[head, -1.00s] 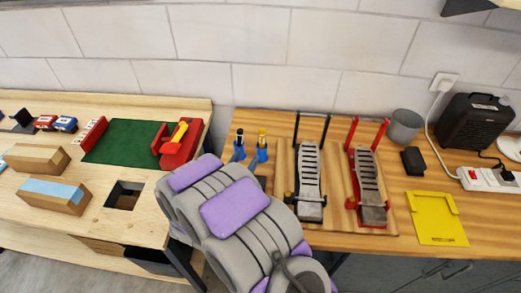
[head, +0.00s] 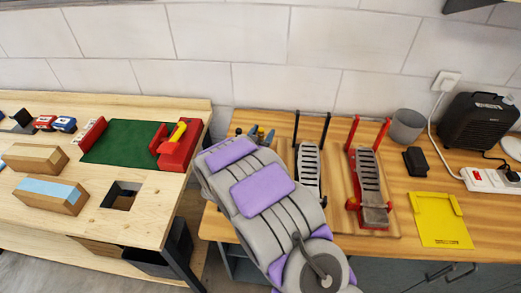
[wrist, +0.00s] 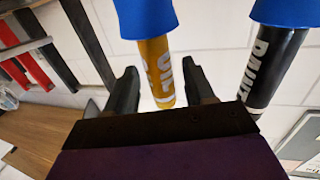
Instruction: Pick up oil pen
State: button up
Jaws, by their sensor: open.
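The oil pen (wrist: 158,72), yellow-orange with "OIL" lettering, shows in the wrist view with one end in a blue holder (wrist: 147,17). My gripper (wrist: 159,68) is open, with one dark finger on each side of the oil pen. I cannot tell whether either finger touches it. A black paint pen (wrist: 268,75) in a second blue holder (wrist: 285,12) is to the right, outside the fingers. In the head view my arm hides most of the pens and holders.
A grey-black clamp rack (head: 309,165) and a red-black one (head: 370,185) stand right of my arm on the wooden bench. A yellow plate (head: 440,222) lies farther right. The left bench has a green mat (head: 125,141) and a red fixture (head: 178,152).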

jog(key=shift+w+a, duration=0.1)
jog(key=shift+w, duration=0.7)
jog(key=c, duration=0.3)
jog(key=shift+d, duration=0.25)
jog(key=c, duration=0.4)
